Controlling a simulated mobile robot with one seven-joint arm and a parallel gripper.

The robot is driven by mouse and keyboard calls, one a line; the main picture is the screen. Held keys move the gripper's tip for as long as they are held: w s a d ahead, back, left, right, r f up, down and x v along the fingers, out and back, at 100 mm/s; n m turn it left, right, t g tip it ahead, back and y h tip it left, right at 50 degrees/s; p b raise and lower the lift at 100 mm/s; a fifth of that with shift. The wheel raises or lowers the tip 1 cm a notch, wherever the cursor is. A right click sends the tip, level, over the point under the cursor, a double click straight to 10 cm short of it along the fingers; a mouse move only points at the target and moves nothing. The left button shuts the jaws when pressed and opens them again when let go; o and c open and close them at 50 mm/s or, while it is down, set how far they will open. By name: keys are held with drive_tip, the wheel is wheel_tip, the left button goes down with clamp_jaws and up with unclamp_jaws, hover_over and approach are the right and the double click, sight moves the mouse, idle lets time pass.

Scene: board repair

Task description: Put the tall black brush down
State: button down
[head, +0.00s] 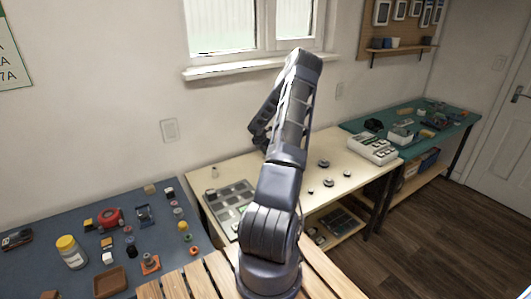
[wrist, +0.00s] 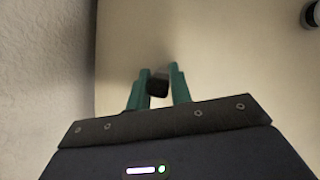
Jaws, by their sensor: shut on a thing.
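My gripper (wrist: 159,88) shows in the wrist view with two teal fingers. They are shut on a small dark thing, the black brush (wrist: 157,86), seen nearly end-on between the fingertips. Below it lies the pale top of the middle table (wrist: 230,60). I cannot tell how far the brush is above that top. In the head view my arm stands in front of the middle table (head: 312,165) and hides my gripper and the brush.
A grey compartment tray (head: 232,203) and several small round parts (head: 323,163) lie on the middle table. A white device (head: 372,148) stands at its right end. A blue-grey table (head: 45,265) with many small items is at left. A wall (wrist: 45,60) is close at left in the wrist view.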

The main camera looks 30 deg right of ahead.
drive_tip(key=shift+f, duration=0.1)
drive_tip(key=c, duration=1.3)
unclamp_jaws()
drive_tip(key=shift+o, duration=0.2)
